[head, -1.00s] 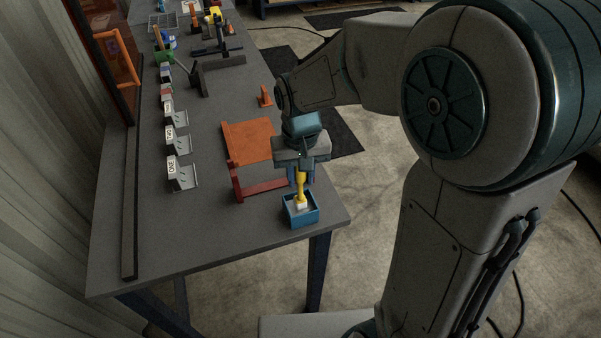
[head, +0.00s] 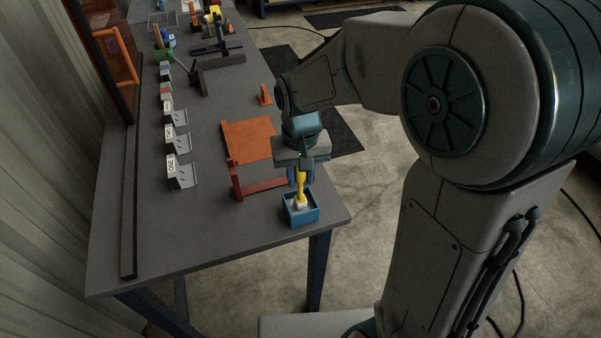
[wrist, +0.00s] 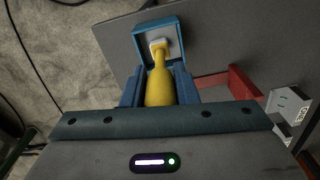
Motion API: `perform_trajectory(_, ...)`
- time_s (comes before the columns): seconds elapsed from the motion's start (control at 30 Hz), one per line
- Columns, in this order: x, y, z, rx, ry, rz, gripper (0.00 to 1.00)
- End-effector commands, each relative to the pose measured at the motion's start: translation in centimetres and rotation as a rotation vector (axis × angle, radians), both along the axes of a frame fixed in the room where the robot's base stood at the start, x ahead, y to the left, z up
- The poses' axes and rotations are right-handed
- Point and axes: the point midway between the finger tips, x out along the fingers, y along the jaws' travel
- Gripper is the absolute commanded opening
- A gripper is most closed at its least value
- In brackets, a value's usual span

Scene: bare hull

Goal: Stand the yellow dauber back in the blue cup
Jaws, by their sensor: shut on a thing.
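The yellow dauber (head: 301,187) is upright in the head view, with its pale head down inside the square blue cup (head: 315,215). The cup stands near the front right corner of the table. My gripper (head: 300,178) is above the cup and shut on the dauber's handle. In the wrist view the dauber (wrist: 159,87) lies between the two blue fingers of my gripper (wrist: 159,88). Its pale head shows within the walls of the blue cup (wrist: 137,40). I cannot tell whether the head touches the cup's floor.
Numbered grey holders (head: 183,173) line the table's left side. A small orange cone (head: 265,95) stands farther back.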

Motion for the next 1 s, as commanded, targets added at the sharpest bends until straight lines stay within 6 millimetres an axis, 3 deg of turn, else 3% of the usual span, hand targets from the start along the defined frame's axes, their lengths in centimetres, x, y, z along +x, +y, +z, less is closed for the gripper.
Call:
perform_trajectory(0.47, 0.0, -0.01, -0.8, 0.0, 0.0, 0.0, 0.0)
perform_trajectory(0.5, 0.0, 0.0, -0.71, 0.0, 0.0, 0.0, 0.38)
perform_trajectory(0.57, 0.0, 0.0, -0.7, 0.0, 0.0, 0.0, 0.52)
perform_trajectory(0.77, 0.0, 0.0, -0.7, 0.0, 0.0, 0.0, 0.52)
perform_trajectory(0.83, 0.0, 0.0, -0.71, 0.0, 0.0, 0.0, 0.71)
perform_trajectory(1.0, 0.0, 0.0, -0.7, 0.0, 0.0, 0.0, 0.74)
